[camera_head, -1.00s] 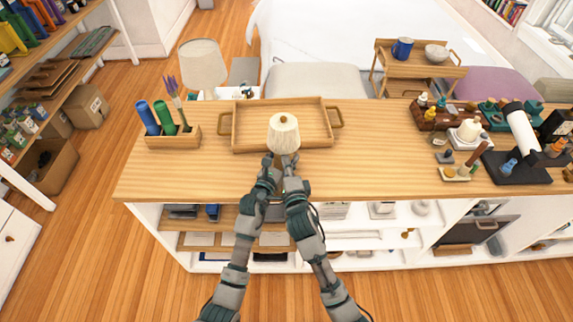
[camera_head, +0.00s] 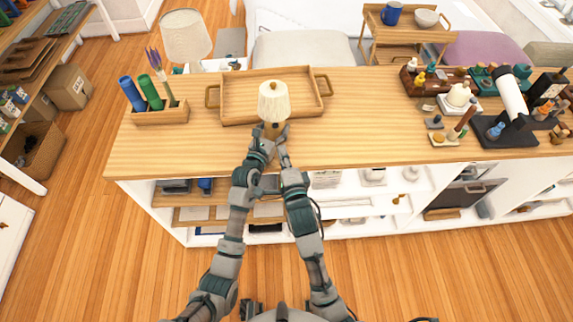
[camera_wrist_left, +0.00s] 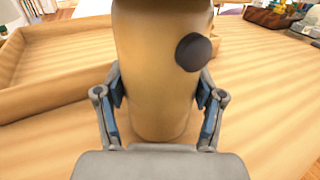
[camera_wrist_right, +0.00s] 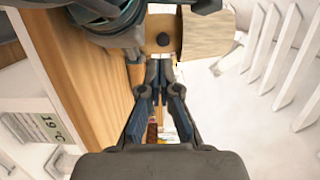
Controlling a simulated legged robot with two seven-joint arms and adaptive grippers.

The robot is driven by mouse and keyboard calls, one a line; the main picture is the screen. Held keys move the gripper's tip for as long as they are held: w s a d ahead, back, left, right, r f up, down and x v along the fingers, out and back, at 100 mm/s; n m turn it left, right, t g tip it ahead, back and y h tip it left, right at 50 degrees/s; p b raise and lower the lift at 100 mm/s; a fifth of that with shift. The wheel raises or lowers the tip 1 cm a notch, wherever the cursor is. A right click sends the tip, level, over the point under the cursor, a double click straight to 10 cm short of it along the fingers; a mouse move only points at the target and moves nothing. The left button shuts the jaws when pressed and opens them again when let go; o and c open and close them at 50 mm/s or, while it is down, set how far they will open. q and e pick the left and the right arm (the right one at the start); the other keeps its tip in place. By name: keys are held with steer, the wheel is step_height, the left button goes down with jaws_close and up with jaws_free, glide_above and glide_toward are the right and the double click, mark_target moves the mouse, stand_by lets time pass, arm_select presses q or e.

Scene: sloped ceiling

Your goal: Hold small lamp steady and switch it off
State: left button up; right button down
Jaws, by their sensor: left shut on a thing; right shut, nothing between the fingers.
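The small lamp (camera_head: 273,103) stands upright on the wooden counter, just in front of the tray, with a pleated cream shade and a tan base. In the left wrist view its base (camera_wrist_left: 150,75) fills the middle, with a dark round button (camera_wrist_left: 194,52) on its right side. My left gripper (camera_wrist_left: 158,110) is shut around the base, one finger on each side. In the head view my right gripper (camera_head: 283,146) is just right of the base.
A wooden tray (camera_head: 240,119) lies behind the lamp. A pen holder (camera_head: 160,117) stands to the left, and a larger lamp (camera_head: 186,36) behind it. Bottles and a dark stand (camera_head: 512,140) crowd the right end. The counter between is clear.

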arm_select(q)
steer(key=shift+a+f, duration=0.1)
steer(key=shift+f, duration=0.05)
arm_select(e)
steer(key=s, duration=0.3)
steer(key=s+d, duration=0.1)
steer(key=s, duration=0.1)
steer(key=shift+r, duration=0.1)
arm_select(q)
steer(key=shift+w, duration=0.1)
steer(key=o, duration=1.6)
steer(key=shift+c, duration=0.2)
arm_select(e)
steer(key=shift+a, duration=0.1)
arm_select(q)
steer(key=shift+a, duration=0.1)
steer(key=v, duration=1.1)
steer(key=shift+s+a, duration=0.15)
steer(key=shift+s, duration=0.3)
